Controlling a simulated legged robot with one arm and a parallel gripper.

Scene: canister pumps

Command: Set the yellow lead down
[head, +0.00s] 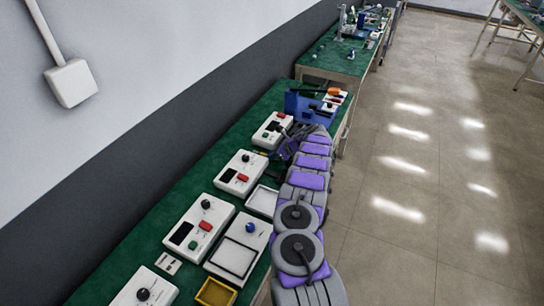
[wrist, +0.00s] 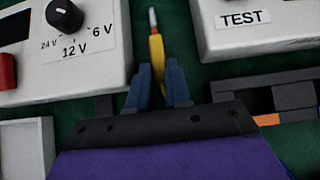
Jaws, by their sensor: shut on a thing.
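The yellow lead (wrist: 156,50) shows in the wrist view as a yellow plug with a metal tip pointing up the picture. My gripper (wrist: 158,78) is shut on its lower end with blue fingers. The lead is over the green bench top between two white boxes; I cannot tell whether it touches the bench. In the head view my arm reaches along the bench and its end is near the far white boxes. The lead is too small to make out surely there.
A white box with a black knob and voltage marks (wrist: 75,50) stands left of the lead, and a white box labelled TEST (wrist: 260,30) stands right. Dark parts (wrist: 290,95) lie at right. A blue toolbox (head: 305,106) stands at the bench's far end. A narrow green strip between the boxes is clear.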

